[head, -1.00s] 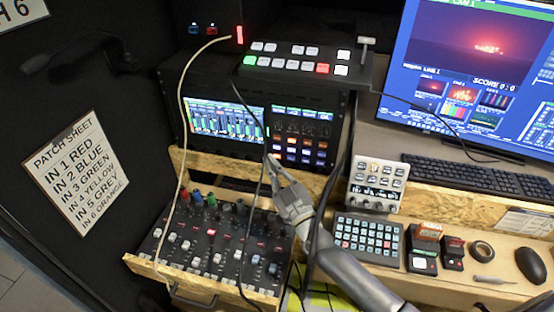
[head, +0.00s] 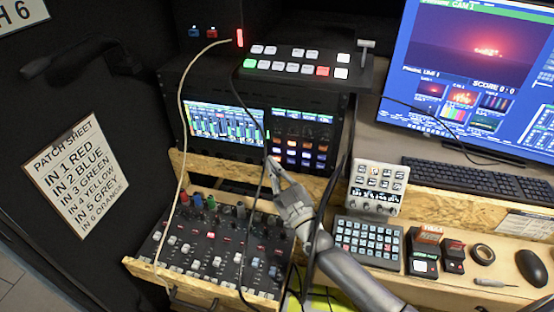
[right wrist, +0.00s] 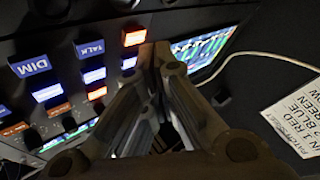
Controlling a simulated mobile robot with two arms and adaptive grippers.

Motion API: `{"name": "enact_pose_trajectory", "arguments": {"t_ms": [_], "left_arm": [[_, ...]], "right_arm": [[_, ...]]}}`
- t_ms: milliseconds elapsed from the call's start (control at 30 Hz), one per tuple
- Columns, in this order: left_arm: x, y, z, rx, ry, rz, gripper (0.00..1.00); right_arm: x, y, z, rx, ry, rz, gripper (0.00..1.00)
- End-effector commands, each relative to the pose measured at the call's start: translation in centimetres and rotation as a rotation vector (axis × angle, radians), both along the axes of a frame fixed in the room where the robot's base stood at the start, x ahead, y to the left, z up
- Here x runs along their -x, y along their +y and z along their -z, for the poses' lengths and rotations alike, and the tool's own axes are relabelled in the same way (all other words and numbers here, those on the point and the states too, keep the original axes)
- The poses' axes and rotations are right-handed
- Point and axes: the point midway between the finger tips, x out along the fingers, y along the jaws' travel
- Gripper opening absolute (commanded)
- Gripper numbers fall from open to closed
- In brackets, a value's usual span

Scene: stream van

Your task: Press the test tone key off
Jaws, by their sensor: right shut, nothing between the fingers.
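The key panel (head: 305,138) is the right half of the rack unit at the back, with several rows of blue, white and orange lit keys. My right gripper (head: 272,163) is shut and empty, its tips in front of the panel's lower left edge. In the right wrist view its fingers (right wrist: 158,52) point at the gap between the keys and the meter screen. An orange lit key (right wrist: 133,37) is closest to the tips, beside the TALK key (right wrist: 90,48) and the DIM key (right wrist: 30,65). I cannot read which key is test tone. Contact is not visible.
The meter screen (head: 224,121) is left of the panel. A black cable (head: 262,183) and a pale cable (head: 181,110) hang in front. The fader mixer (head: 215,248) lies below, and a small white key unit (head: 377,185) stands to the right.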

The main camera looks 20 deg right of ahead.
Motion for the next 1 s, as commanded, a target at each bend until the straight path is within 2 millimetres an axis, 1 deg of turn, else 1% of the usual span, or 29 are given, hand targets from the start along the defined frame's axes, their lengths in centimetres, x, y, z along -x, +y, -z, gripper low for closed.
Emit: {"name": "enact_pose_trajectory", "arguments": {"t_ms": [433, 733, 1000], "left_arm": [[-0.04, -0.02, 0.01, 0.000, -0.001, 0.000, 0.00], [-0.06, -0.02, 0.11, 0.000, -0.001, 0.000, 0.00], [-0.08, -0.03, 0.09, 0.000, -0.001, 0.000, 0.00]], "right_arm": [[-0.01, 0.00, 0.01, 0.000, 0.000, 0.000, 0.00], [-0.72, -0.48, 0.00, 0.001, 0.000, 0.000, 0.00], [-0.75, -0.52, -0.02, 0.000, 0.000, 0.000, 0.00]]}}
